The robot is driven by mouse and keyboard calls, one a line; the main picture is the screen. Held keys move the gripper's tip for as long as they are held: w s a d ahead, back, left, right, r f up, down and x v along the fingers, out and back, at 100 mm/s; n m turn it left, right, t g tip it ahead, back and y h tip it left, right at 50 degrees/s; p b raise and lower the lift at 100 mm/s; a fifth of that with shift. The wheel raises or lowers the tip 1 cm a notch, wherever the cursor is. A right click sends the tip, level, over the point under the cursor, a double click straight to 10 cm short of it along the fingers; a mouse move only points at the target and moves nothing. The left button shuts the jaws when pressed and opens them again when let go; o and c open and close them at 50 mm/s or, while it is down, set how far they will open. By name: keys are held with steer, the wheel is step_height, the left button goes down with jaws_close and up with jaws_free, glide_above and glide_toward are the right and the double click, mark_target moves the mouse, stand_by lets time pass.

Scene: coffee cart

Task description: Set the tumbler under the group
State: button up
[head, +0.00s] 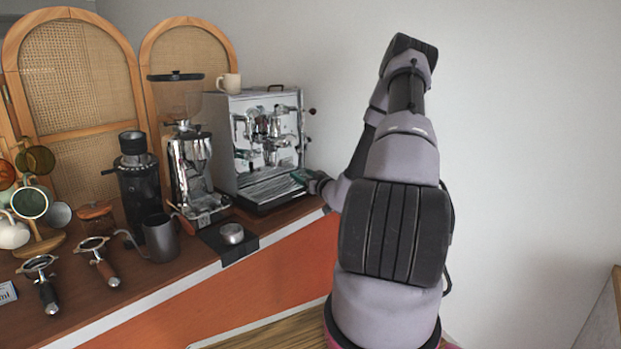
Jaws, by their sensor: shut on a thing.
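The chrome espresso machine (222,150) stands at the far right end of the counter. Its group (268,128) is on the front face, above the slatted drip tray (268,190). My gripper (303,177) is at the right side of the machine's front, low over the right end of the drip tray. It is shut on a small dark green thing, which I take to be the tumbler (299,175). Little of it shows, and its tilt and any contact with the tray cannot be told. The fingers are small and partly hidden by my arm.
A grinder (190,168) stands left of the machine, with a black grinder (138,185) beyond it. A steel pitcher (160,238), a tamper (231,233) on a black mat and portafilters (97,258) lie nearer. A cream mug (229,83) sits on top of the machine.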

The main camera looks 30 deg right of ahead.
steer(key=shift+w+a+f, duration=0.1)
steer(key=shift+w+a, duration=0.4)
steer(key=shift+w, duration=0.8)
steer(key=shift+w+a+f, duration=0.1)
steer(key=shift+w+a, duration=0.35)
steer(key=shift+w, duration=0.9)
steer(key=shift+w+a+f, duration=0.1)
steer(key=shift+w+a, duration=0.4)
steer(key=shift+w, duration=0.8)
steer(key=shift+f, duration=0.25)
steer(key=o, duration=1.5)
steer(key=shift+c, duration=0.2)
steer(key=shift+s, duration=0.1)
steer(key=s, duration=1)
steer(key=shift+s+d, duration=0.35)
steer(key=shift+d, duration=0.05)
